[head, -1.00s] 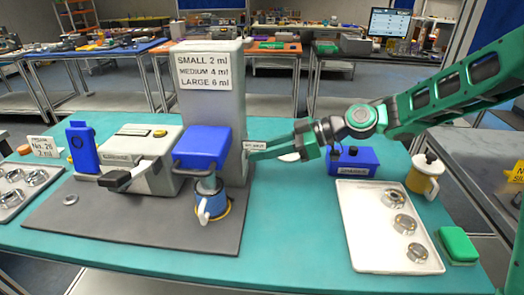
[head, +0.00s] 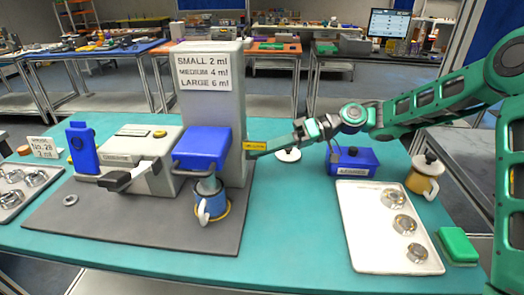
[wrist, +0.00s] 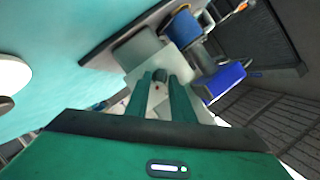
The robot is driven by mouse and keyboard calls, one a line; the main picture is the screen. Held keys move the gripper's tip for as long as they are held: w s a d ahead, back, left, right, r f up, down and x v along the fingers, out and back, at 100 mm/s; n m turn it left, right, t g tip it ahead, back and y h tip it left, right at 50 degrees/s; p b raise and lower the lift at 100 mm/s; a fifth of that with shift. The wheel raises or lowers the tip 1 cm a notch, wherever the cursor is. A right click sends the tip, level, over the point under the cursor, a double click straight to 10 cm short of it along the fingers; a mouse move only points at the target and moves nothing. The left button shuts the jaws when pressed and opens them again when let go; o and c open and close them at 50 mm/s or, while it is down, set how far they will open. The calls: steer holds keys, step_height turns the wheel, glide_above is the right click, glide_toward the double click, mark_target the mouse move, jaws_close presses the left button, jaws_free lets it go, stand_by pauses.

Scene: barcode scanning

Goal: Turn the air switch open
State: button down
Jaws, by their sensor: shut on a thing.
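A tall grey machine (head: 215,110) with a blue head (head: 203,148) stands on the dark grey mat. A small yellow label (head: 256,146) sits at its right side, its text too small to read. My gripper (head: 253,155) reaches in from the right and touches the machine there. In the wrist view the two green fingers of my gripper (wrist: 162,80) close around a small dark grey knob (wrist: 159,72), the air switch, on the pale side of the machine. In the head view the switch is hidden by the fingers.
A blue mug (head: 211,206) stands under the blue head. A blue box (head: 354,164), a yellow lidded mug (head: 423,178), a white tray (head: 365,255) with metal rings and a green block (head: 458,246) stand to the right. The teal tabletop (head: 295,230) is clear in front.

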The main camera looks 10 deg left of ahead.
steer(key=shift+w+d+f+m+g+y, duration=0.15)
steer(key=shift+m+g, duration=0.3)
steer(key=shift+m, duration=0.45)
steer(key=shift+w+a+f+m+g+y, duration=0.1)
steer(key=shift+w+f+m+g+y, duration=0.25)
steer(key=shift+m, duration=0.55)
steer(key=shift+s, duration=0.15)
steer(key=c, duration=1.8)
jaws_free()
steer(key=shift+c, duration=0.2)
steer(key=shift+r, duration=0.1)
steer(key=shift+s, duration=0.1)
steer(key=v, duration=1.1)
